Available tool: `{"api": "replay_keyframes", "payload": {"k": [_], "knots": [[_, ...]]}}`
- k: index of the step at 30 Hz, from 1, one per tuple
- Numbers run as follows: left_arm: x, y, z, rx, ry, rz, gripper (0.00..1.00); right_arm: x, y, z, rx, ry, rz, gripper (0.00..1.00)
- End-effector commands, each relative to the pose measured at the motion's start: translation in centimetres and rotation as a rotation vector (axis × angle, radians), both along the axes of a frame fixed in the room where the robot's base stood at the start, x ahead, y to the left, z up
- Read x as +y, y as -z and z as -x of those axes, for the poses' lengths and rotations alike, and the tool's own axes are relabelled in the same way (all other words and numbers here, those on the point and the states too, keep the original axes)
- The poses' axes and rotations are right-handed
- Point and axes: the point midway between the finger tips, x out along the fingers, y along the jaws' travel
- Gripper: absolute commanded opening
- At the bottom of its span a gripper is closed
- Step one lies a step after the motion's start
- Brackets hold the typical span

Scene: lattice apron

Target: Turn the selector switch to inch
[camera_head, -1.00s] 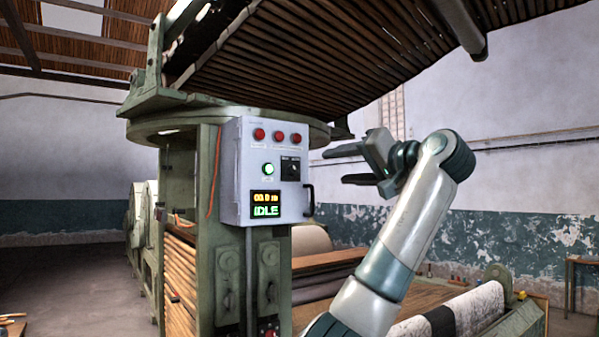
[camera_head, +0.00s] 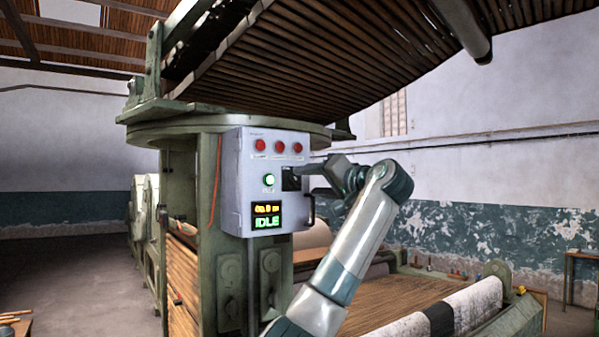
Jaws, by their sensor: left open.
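The selector switch (camera_head: 290,181) is a small black square with a knob on the right part of the grey control box (camera_head: 237,195). The gripper partly covers its right side, and I cannot read its labels or its setting. My left gripper (camera_head: 310,181) is open, its fingers pointing left at the switch. Its fingertips are at or very close to the switch; I cannot tell whether they touch it. My right gripper is not in view.
A slatted apron (camera_head: 330,70) hangs overhead. A fabric roll (camera_head: 470,306) lies at lower right.

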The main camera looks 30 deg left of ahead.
Motion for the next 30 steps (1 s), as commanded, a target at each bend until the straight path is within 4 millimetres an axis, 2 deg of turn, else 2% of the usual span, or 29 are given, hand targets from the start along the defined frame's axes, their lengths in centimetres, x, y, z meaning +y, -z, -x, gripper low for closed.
{"api": "replay_keyframes", "payload": {"k": [1, 9, 15, 24, 25, 27, 30], "knots": [[0.9, -0.5, -0.3, 0.003, -0.002, 0.001, 0.5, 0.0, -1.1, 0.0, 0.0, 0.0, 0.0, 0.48], [4.3, -0.3, -1.8, 0.002, -0.001, 0.001, 0.5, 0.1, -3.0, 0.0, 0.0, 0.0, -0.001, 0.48], [5.2, -0.1, -2.1, -0.001, -0.001, 0.001, 0.5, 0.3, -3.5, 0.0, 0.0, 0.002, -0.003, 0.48], [5.3, 0.0, -2.2, -0.001, 0.0, 0.0, 0.5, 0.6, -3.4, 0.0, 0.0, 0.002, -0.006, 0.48], [5.3, 0.0, -2.2, -0.001, 0.0, 0.0, 0.45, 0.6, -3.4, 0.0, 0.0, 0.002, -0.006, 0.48], [5.3, 0.0, -2.2, -0.001, -0.001, 0.001, 0.28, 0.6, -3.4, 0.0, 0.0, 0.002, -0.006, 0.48], [5.3, 0.0, -2.2, 0.0, 0.0, 0.002, 0.09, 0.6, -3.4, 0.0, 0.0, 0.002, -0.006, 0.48]]}}
